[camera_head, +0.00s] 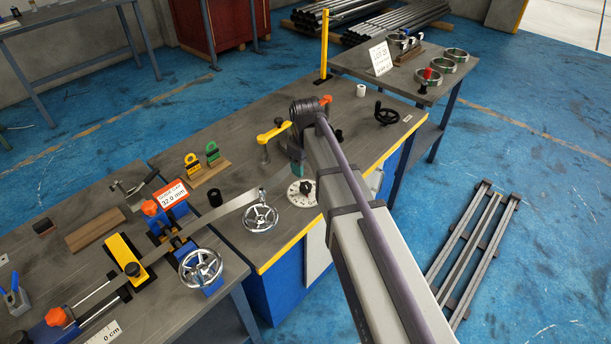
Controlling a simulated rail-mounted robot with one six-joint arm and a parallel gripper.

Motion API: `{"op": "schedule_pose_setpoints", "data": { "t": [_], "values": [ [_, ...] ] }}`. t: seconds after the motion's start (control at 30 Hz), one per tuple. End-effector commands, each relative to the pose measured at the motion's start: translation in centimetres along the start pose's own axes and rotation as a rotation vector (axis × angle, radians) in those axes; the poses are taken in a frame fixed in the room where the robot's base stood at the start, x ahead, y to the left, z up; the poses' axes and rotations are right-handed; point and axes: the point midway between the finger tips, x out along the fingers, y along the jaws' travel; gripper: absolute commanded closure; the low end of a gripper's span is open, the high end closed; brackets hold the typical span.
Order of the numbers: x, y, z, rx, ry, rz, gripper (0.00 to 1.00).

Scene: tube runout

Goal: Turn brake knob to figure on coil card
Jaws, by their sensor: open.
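A round pale dial with a dark knob at its centre (304,188) lies near the front edge of the middle bench. It looks like the brake knob; its marks are too small to read. A white card (380,57) stands on the far right table by the coils, its writing too small to read surely. My gripper (294,171) hangs below the wrist, just above and left of the dial, and is mostly hidden by my arm. It is open and looks apart from the knob; I see nothing held.
Two spoked handwheels (261,217) (200,267) stand left of the dial. A red-framed card (172,193) reads 32.0 mm. The floor at right holds a rack (478,240).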

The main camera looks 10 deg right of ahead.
Motion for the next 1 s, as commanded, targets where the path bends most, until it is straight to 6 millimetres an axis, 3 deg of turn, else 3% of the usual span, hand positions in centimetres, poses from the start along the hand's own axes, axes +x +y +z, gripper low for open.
{"op": "schedule_pose_setpoints", "data": {
  "t": [0.63, 0.7, 1.0],
  "values": [
    [8.2, 0.0, 0.0, 0.002, 0.0, 0.0, 0.41],
    [7.4, 0.0, 0.0, 0.002, 0.0, 0.0, 0.41],
    [7.6, 0.0, 0.0, 0.003, 0.0, 0.0, 0.41]
  ]
}}
